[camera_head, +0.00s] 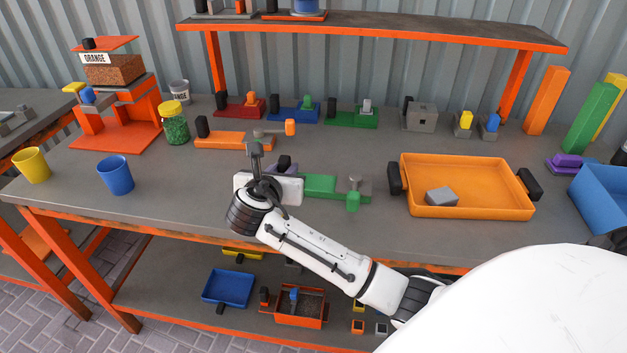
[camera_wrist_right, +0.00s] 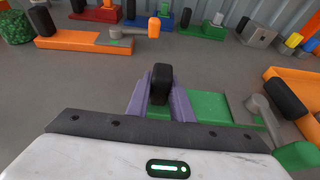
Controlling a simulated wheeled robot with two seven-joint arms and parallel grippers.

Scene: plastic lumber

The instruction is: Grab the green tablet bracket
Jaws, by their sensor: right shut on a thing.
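The green tablet bracket (camera_head: 322,186) lies on the grey tabletop near the front edge, with a black upright knob (camera_head: 284,161) at its left end and a grey lever with a green tip at its right. My right gripper (camera_head: 279,167) is at its left end. In the right wrist view, the purple fingers of my right gripper (camera_wrist_right: 161,100) stand on both sides of the black knob and are shut on it. The green body (camera_wrist_right: 215,106) shows to the right of the fingers. The white hand hides part of the bracket. My left gripper is not in view.
An orange bracket (camera_head: 233,141) of similar shape lies behind. An orange tray (camera_head: 468,211) with black handles and a grey block (camera_head: 441,196) stands to the right. A blue cup (camera_head: 115,176) and yellow cup (camera_head: 32,165) stand left. A raised shelf (camera_head: 370,31) spans the back.

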